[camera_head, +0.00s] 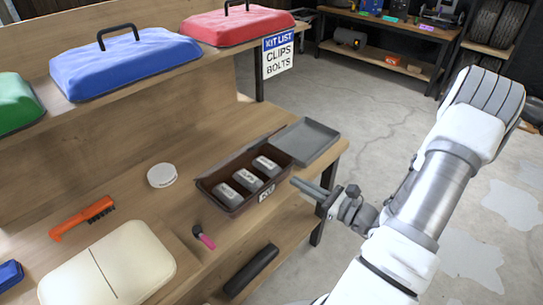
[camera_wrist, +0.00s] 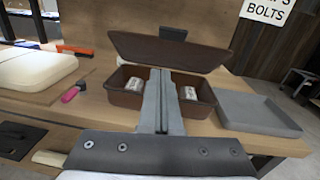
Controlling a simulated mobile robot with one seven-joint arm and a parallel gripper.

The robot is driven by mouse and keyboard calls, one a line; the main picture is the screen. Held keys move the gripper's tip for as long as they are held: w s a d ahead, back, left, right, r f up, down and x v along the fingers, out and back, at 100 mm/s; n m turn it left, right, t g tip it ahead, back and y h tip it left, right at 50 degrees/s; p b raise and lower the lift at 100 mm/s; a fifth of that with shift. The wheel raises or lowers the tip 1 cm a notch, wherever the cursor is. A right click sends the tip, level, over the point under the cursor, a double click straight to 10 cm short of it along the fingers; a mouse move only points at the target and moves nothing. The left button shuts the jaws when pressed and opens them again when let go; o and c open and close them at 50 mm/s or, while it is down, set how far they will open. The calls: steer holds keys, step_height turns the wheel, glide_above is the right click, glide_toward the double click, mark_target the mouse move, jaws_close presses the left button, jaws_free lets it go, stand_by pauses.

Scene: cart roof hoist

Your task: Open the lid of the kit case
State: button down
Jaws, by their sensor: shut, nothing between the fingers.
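The brown kit case (camera_head: 226,206) stands near the right end of the wooden bench, with a label on its front. Several small grey labelled boxes sit inside it. Its lid (camera_wrist: 170,50) stands raised at the back of the case in the wrist view, leaving the inside exposed. My gripper (camera_head: 298,183) is shut and empty, just right of the case's front in the head view. In the wrist view my gripper (camera_wrist: 160,100) covers the middle of the case (camera_wrist: 200,109); I cannot tell whether it touches the case.
A grey tray (camera_head: 306,141) lies right of the case. A white round tin (camera_head: 162,175), an orange brush (camera_head: 82,219), a pink-handled tool (camera_head: 205,238) and a cream case (camera_head: 110,272) lie left. A shelf above holds blue (camera_head: 122,62) and red (camera_head: 238,25) cases. A kit list sign (camera_head: 278,54) hangs there.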

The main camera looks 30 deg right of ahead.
steer(key=w+a+r+m+t+h+p, duration=0.1)
steer(key=w+a+r, duration=0.1)
steer(key=w, duration=0.9)
steer(key=shift+w+a+r+m, duration=0.25)
steer(key=shift+a+r+m, duration=0.1)
steer(key=shift+a, duration=0.1)
steer(key=shift+p, duration=0.35)
